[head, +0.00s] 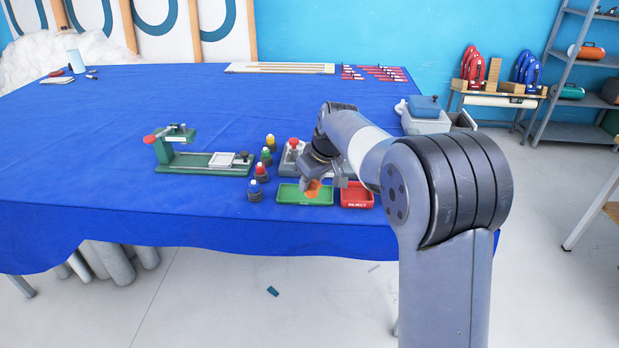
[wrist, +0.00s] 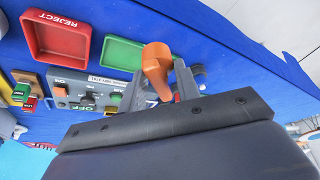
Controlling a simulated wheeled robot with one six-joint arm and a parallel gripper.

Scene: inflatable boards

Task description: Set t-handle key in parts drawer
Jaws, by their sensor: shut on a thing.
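My gripper (head: 322,180) is over the front edge of the table, above the green tray (head: 290,196). It is shut on an orange-handled piece (head: 313,190), which looks like the t-handle key. In the wrist view, the orange handle (wrist: 157,65) stands up between the two fingers of my gripper (wrist: 160,88); its lower part is hidden. A grey-white box with a blue lid (head: 425,112) is at the table's right edge.
A red REJECT tray (head: 356,203) sits right of the green tray. A control panel (wrist: 90,92) is close to my gripper. Several coloured-cap bottles (head: 266,156) and a green fixture (head: 205,160) stand left. The table's left side is mostly clear.

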